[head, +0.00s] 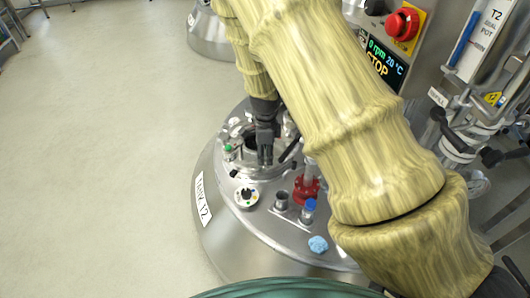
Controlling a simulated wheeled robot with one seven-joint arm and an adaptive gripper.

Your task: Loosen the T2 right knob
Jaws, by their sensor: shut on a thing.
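My gripper (265,158) points down at the right part of this hatch. Its dark fingers are shut on what appears to be the right knob, which the fingers hide. A black handle (290,151) sticks out just right of the fingers. My arm covers the area right of the hatch.
A control panel with a red button (402,24) is behind. Floor at left is clear.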

